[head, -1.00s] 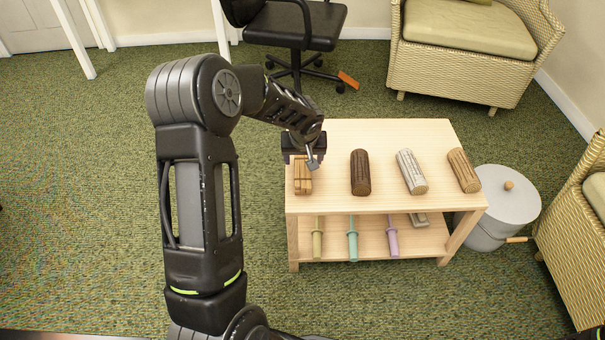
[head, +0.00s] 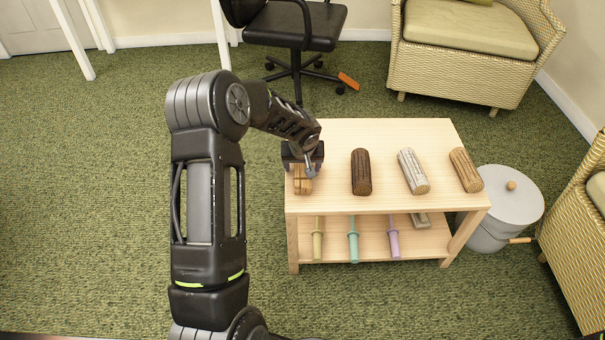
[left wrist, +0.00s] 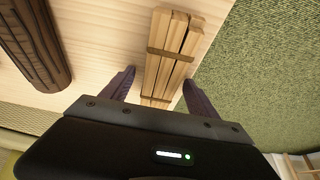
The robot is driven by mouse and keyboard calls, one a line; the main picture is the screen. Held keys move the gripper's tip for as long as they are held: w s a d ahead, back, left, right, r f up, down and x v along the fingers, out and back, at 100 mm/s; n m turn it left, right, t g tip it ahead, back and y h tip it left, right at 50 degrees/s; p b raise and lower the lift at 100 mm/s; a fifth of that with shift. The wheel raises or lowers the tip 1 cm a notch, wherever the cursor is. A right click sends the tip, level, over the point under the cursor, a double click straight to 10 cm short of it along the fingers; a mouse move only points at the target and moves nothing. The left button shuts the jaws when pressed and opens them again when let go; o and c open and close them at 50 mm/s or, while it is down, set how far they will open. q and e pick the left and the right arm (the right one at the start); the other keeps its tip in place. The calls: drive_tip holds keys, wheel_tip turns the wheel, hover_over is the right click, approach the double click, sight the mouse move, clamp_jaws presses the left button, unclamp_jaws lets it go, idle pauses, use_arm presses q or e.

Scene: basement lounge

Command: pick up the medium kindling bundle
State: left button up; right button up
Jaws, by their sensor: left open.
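The kindling bundle (head: 303,185), pale sticks with a darker band, lies at the left end of the tabletop. In the left wrist view the bundle (left wrist: 172,58) runs between my fingers, with two bands across its sticks. My left gripper (head: 304,167) is open over the bundle and hides its far part in the head view. In the left wrist view the gripper (left wrist: 158,85) has one finger on each side of the bundle, with gaps showing. My right gripper is not in view.
The light wood table (head: 395,133) also holds a dark log (head: 361,172), a grey log (head: 412,171) and a brown log (head: 465,169). Coloured-handled items and a small block (head: 420,219) lie on its lower shelf. A grey lidded bin (head: 505,205) stands right.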

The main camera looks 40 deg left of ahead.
sight(302, 165)
use_arm(q)
drive_tip(key=shift+c, duration=0.6)
clamp_jaws()
idle(0.5)
drive_tip(key=shift+r, duration=0.2)
wheel_tip(302, 165, up, 10)
drive_tip(key=p, duration=0.3)
drive_tip(key=shift+f, duration=0.1)
idle(0.8)
